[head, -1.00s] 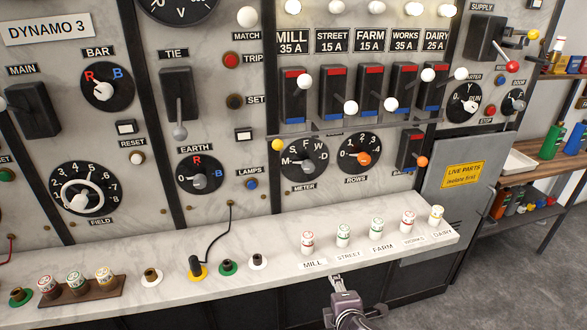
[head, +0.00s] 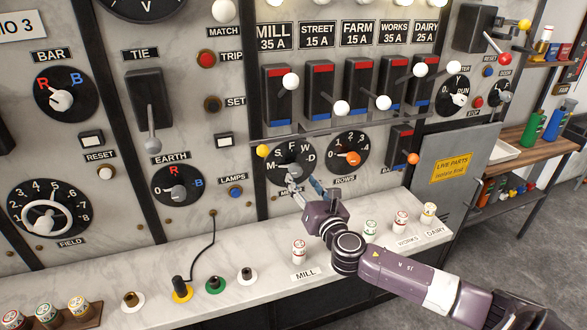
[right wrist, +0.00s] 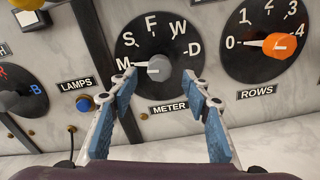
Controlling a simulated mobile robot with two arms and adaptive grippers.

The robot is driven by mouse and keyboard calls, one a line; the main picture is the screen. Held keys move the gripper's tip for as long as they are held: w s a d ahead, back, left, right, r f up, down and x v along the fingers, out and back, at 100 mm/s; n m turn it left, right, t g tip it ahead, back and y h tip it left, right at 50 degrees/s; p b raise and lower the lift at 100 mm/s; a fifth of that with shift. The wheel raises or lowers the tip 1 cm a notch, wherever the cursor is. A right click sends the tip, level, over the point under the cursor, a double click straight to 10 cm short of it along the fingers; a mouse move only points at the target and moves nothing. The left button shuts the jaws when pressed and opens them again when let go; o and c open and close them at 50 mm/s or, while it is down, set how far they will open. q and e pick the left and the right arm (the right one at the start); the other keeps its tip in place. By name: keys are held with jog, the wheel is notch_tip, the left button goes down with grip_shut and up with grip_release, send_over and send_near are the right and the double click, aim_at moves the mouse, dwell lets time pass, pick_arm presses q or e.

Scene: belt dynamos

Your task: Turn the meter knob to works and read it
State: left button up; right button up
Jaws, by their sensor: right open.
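The meter dial (head: 292,150) is a round black dial marked M, S, F, W and D. In the right wrist view its grey knob (right wrist: 159,67) has a white pointer aimed left at M. My right gripper (head: 304,190) is open in front of the dial's lower part. In the right wrist view the fingertips of this gripper (right wrist: 158,74) lie to either side of the knob, with gaps between; contact is not seen. The METER label (right wrist: 169,108) shows between the fingers. A round V gauge (head: 147,4) is cut off at the top edge. My left gripper is not in view.
The rows dial (head: 348,143) with its orange knob is close on the right. The lamps button (head: 236,192) is at left. Ball-ended switches (head: 277,92) stick out above. Below, the marble ledge (head: 215,260) carries sockets and capped fuses, including the mill fuse (head: 299,250).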

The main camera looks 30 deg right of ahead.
aim_at(297, 173)
jog(key=shift+w+d+r, duration=0.15)
jog(key=shift+w+r, duration=0.2)
jog(key=shift+w, duration=0.15)
jog(key=x, duration=0.3)
jog(key=p+x, duration=0.1)
jog(key=shift+w+f, duration=0.2)
jog(key=shift+f, duration=0.1)
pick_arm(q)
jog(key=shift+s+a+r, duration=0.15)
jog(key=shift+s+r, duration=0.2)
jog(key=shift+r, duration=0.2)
pick_arm(e)
jog(key=shift+w+d, duration=0.1)
jog(key=shift+w, duration=0.25)
jog(key=shift+c, duration=0.4)
jog(key=c, duration=1.1)
